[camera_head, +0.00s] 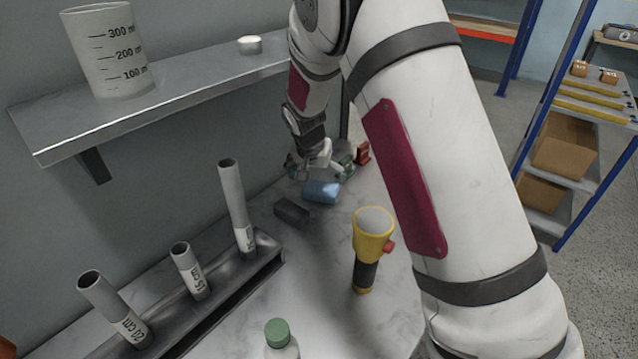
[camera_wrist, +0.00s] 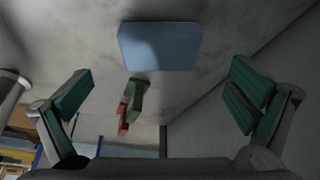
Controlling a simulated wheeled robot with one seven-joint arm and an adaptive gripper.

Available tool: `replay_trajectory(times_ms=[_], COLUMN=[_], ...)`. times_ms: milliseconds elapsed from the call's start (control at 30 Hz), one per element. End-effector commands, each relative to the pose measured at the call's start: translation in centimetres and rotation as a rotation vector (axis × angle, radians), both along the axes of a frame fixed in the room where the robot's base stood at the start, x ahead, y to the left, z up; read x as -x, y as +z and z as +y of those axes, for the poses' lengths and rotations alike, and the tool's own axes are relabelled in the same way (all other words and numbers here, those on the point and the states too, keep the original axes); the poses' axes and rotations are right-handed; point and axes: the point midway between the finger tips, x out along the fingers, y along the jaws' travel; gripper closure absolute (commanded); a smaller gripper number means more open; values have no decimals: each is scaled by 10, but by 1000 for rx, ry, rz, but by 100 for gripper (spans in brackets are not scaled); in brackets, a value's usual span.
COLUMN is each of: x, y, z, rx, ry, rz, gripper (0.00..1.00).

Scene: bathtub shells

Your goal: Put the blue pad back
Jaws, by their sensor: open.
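The blue pad (camera_head: 321,192) lies on the grey marbled tabletop, below and just in front of my gripper in the head view. In the wrist view the blue pad (camera_wrist: 159,46) is a light blue block, ahead of the space between the fingers and nearer the top of the picture. My gripper (camera_head: 318,170) is partly hidden by its own wrist in the head view. The pad appears apart from both fingers.
A dark block (camera_head: 291,212) lies left of the pad. A red and green object (camera_wrist: 130,105) is near the pad. A yellow flashlight (camera_head: 368,245), a green-capped bottle (camera_head: 281,340) and a rack of tubes (camera_head: 262,262) stand nearer. A shelf (camera_head: 190,85) with a beaker (camera_head: 110,50) overhangs.

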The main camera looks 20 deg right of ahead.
Motion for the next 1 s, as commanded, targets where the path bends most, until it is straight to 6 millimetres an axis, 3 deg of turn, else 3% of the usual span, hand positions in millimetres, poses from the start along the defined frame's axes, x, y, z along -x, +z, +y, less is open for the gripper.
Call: replay_trajectory(times_ms=[333,467,667,800,1000], x=[8,21,69,118,196], y=[20,45,109,154,201], z=[2,-2,-13,-19,-25], rx=[-2,-14,-40,-55,-61], ry=[1,15,71,135,244], rz=[0,-1,5,8,5], gripper=[0,0,0,0,0])
